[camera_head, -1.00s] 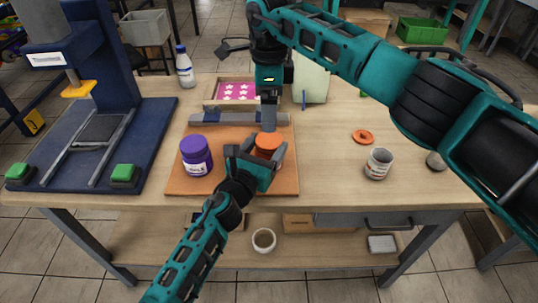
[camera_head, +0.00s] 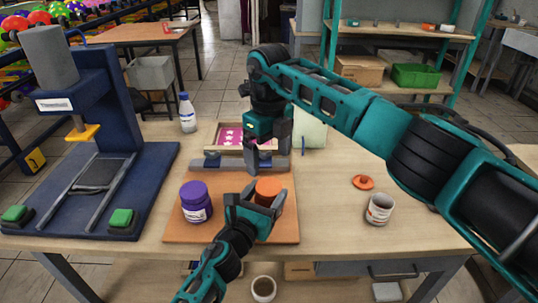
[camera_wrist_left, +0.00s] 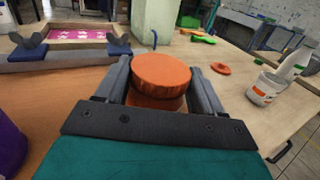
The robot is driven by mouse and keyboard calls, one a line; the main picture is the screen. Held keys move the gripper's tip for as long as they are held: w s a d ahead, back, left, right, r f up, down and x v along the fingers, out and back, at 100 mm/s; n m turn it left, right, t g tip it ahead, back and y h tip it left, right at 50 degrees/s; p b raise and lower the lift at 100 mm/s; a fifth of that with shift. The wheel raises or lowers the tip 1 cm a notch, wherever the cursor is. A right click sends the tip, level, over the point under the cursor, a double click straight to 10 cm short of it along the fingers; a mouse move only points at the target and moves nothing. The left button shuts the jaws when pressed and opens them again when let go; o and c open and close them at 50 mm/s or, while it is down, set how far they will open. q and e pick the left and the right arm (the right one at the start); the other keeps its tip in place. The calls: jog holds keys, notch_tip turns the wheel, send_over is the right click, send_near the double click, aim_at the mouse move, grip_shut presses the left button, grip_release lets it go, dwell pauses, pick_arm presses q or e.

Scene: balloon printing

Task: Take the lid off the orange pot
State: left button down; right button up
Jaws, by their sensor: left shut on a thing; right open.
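The orange pot (camera_wrist_left: 155,102) stands between the fingers of my left gripper, with its round orange lid (camera_wrist_left: 161,72) on top. In the head view the lid (camera_head: 268,188) shows just beyond my left gripper (camera_head: 262,207), which is shut on the pot below the lid. My right gripper (camera_head: 254,165) is open and empty, pointing down behind and a little left of the pot in the head view. Its fingers do not show in the left wrist view.
A purple pot (camera_head: 196,203) stands left on the orange-brown board (camera_head: 180,233). A framed star-pattern screen (camera_head: 230,136) lies behind. An orange lid (camera_head: 362,182) and an open whitish pot (camera_head: 379,210) are at right. A blue press (camera_head: 100,185) fills the left side.

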aim_at(269, 186)
jog(key=m, duration=0.7)
jog(key=shift+m, duration=0.4)
jog(key=m, duration=0.3)
jog(key=shift+m, duration=0.4)
jog(key=m, duration=2)
jog(key=shift+f, duration=4)
